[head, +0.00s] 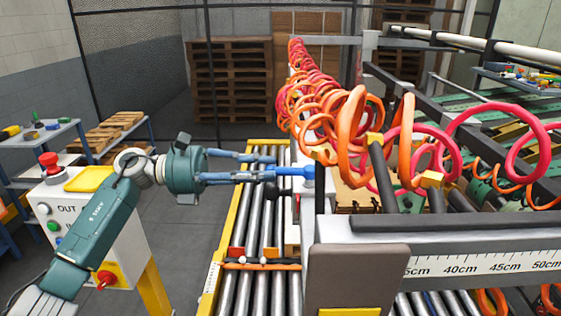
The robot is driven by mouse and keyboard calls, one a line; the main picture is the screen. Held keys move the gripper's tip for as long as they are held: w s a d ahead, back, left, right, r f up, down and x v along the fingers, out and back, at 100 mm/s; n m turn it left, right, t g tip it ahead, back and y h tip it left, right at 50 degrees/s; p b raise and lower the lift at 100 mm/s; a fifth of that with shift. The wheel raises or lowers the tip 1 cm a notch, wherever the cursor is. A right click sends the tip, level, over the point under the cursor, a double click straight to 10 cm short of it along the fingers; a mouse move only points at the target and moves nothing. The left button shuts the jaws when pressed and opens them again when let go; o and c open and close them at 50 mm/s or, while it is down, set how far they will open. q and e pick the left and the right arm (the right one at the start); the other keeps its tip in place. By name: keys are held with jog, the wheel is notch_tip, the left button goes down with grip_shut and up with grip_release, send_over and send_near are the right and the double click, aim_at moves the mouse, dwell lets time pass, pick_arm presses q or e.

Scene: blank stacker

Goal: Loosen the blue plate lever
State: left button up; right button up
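The blue lever (296,171) sticks out to the left from the side of the stacker frame, above the roller conveyor. My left gripper (273,166) reaches in from the left at the lever's height. Its two fingers are apart, with a gap between them. The lower fingertip overlaps the lever's outer end in the picture; I cannot tell whether it touches. A dark round knob (272,190) shows just below the lever. My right gripper is not in view.
Coiled orange and red hoses (350,130) hang above and right of the lever. The roller conveyor (262,220) with yellow rails runs below. A control box (85,225) with buttons stands at the left. A ruler scale (480,266) lies along the stacker's front edge.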

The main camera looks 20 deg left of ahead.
aim_at(304, 171)
pick_arm(q)
jog(key=p+x, duration=0.1)
jog(key=x, duration=0.1)
jog(key=shift+d+r, duration=0.15)
jog(key=shift+d, duration=0.2)
jog(key=shift+w+d+f, duration=0.2)
jog(key=shift+w+d, duration=0.05)
jog(key=shift+d, duration=0.3)
grip_shut()
